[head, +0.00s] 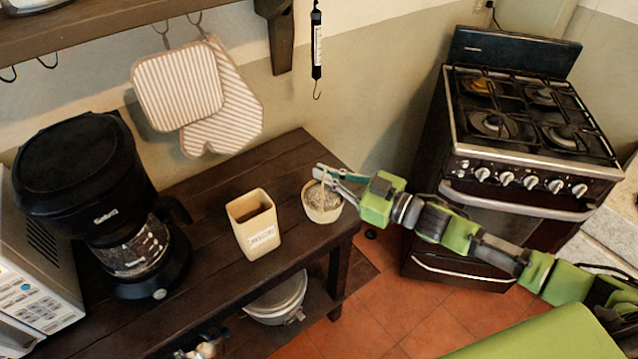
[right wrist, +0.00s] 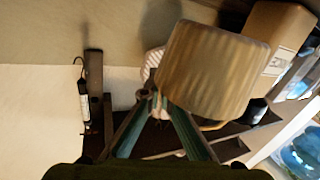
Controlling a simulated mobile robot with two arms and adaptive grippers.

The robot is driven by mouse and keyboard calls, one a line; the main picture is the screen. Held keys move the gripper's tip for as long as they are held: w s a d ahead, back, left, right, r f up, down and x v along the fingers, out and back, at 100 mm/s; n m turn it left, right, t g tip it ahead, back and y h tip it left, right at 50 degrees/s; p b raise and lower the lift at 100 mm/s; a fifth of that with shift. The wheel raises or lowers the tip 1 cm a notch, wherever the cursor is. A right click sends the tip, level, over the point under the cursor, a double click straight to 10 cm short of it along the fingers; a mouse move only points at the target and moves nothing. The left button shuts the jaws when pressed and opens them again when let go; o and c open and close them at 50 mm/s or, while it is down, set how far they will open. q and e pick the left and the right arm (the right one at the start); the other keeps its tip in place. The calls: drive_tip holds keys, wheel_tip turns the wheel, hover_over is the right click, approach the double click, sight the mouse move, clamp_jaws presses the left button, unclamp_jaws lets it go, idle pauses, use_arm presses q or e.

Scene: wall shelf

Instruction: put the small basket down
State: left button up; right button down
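The small basket (head: 322,204) is round, light tan and woven, with a thin handle. In the head view it shows over the right end of the dark wooden table (head: 200,290); I cannot tell whether it touches the top. My right gripper (head: 318,178) reaches in from the right, at the basket's upper rim and handle. In the right wrist view the basket (right wrist: 212,72) looms large just beyond the fingertips (right wrist: 156,102), which come together at its handle. The grip point is partly hidden. My left gripper is not in view.
A cream square container (head: 254,225) stands just left of the basket. A black coffee maker (head: 110,200) and a microwave (head: 35,270) are farther left. Mitts (head: 195,95) and a hanging scale (head: 317,45) hang on the wall. A stove (head: 510,150) stands right.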

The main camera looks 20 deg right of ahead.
sight(319, 186)
drive_tip(key=f, duration=0.1)
drive_tip(key=w+f, duration=0.1)
drive_tip(key=f, duration=0.1)
drive_tip(key=a+f+p, duration=0.1)
drive_tip(key=f, duration=0.1)
drive_tip(key=shift+w, duration=0.2)
drive_tip(key=shift+f, duration=0.2)
drive_tip(key=c, duration=2.3)
unclamp_jaws()
drive_tip(key=shift+r, duration=0.1)
